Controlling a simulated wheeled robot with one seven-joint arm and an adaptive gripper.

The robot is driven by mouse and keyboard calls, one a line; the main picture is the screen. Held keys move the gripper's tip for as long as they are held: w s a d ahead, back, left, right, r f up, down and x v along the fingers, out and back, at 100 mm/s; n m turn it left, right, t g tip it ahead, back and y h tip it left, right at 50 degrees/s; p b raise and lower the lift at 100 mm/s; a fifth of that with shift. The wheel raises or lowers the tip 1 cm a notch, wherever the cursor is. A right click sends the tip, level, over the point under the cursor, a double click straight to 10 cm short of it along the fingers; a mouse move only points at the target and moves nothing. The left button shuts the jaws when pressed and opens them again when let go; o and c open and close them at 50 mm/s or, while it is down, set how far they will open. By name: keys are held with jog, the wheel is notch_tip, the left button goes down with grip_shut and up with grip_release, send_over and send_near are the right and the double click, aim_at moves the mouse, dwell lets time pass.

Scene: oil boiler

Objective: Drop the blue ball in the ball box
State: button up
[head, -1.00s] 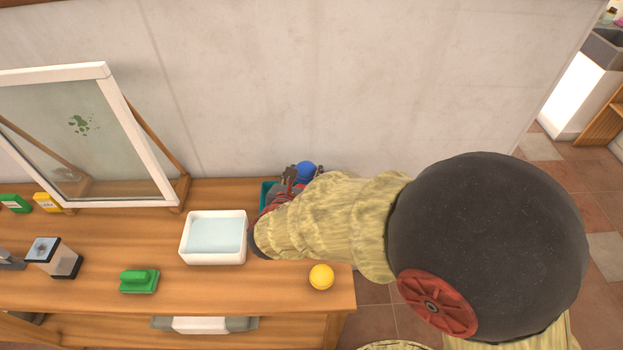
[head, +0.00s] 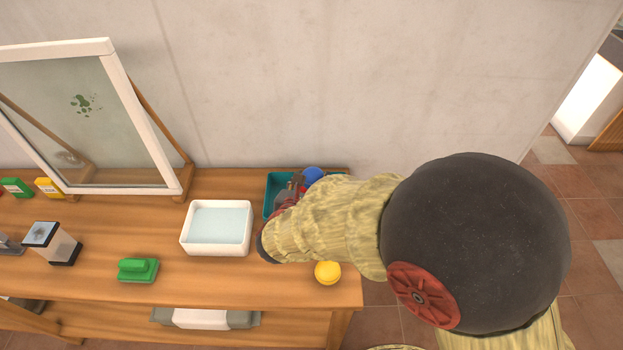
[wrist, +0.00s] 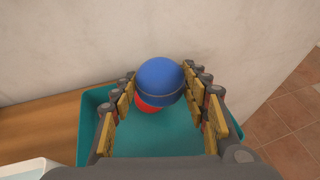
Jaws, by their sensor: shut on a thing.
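A blue ball (wrist: 160,81) is between the fingers of my gripper (wrist: 160,90) in the wrist view, and the gripper is shut on it. In the head view the blue ball (head: 312,175) shows past my gripper (head: 293,188), partly hidden by my arm. The teal ball box (head: 275,183) stands at the back right of the table, partly behind my arm. In the wrist view the box (wrist: 150,142) lies below the ball. A red ball (wrist: 149,103) shows partly behind the blue ball, apparently in the box.
A yellow ball (head: 327,272) sits near the table's front right corner. A white basin (head: 216,228) stands left of the box. A green scrubber (head: 138,270) and a framed pane (head: 95,125) are further left. The wall (head: 330,80) is close behind the box.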

jog(key=o, duration=1.4)
jog(key=v, duration=1.2)
